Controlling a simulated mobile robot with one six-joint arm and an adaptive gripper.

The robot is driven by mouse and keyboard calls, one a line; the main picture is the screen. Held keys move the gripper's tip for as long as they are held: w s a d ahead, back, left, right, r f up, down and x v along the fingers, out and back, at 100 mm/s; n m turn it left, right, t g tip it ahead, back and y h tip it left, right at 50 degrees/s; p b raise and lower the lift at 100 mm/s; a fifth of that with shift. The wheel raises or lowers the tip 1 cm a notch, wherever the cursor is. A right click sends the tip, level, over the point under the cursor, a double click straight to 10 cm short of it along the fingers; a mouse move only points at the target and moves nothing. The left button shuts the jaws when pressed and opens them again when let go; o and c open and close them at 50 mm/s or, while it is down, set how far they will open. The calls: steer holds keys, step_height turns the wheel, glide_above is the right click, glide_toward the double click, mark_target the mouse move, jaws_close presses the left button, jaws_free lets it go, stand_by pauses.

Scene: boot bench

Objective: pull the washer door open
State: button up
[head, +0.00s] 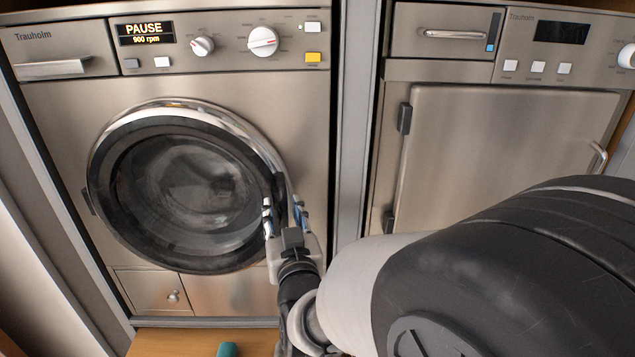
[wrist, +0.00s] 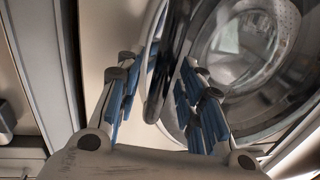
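The washer (head: 60,110) stands at the left in the head view, its display reading PAUSE. Its round door (head: 118,190) has dark glass and a chrome rim, with a hinge at the left. The door rim also shows in the wrist view (wrist: 155,85), and the drum shows to its right. My gripper (head: 284,212) is at the door's right edge. Its blue-padded fingers (wrist: 160,100) are spread, one on each side of the rim, with a gap showing left of the rim. Contact on the right is hidden. I cannot tell if the door is slightly ajar.
A second machine (head: 500,140) with a closed square door stands to the right, past a narrow grey post (head: 352,120). My arm covers its lower part. A small flap (head: 150,290) is below the washer door. A teal object (head: 228,349) lies on the wooden floor in front.

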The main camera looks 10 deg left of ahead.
steer(key=shift+s, duration=0.1)
steer(key=shift+c, duration=0.4)
jaws_close()
